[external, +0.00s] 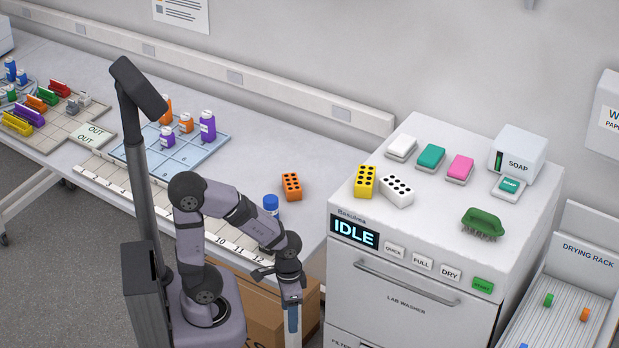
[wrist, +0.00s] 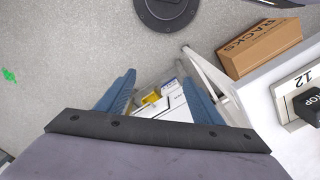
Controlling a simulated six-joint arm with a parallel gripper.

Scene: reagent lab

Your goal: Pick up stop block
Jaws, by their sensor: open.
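The stop block (wrist: 302,106) is a black block with white letters, partly cut off by the right edge of the wrist view. It sits on the white numbered strip beside the number 12. In the external view I cannot tell it apart from the dark parts of my wrist near that end of the strip. My gripper (wrist: 158,88) is open, its two blue fingers apart with nothing held between them. In the external view my gripper (external: 291,318) points down in front of the bench's front edge, apart from the block.
A cardboard box (wrist: 258,48) stands on the floor below the bench. The lab washer (external: 405,305) stands close to the right of my gripper. A blue-capped bottle (external: 271,206) and an orange rack (external: 291,186) stand on the bench behind my arm.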

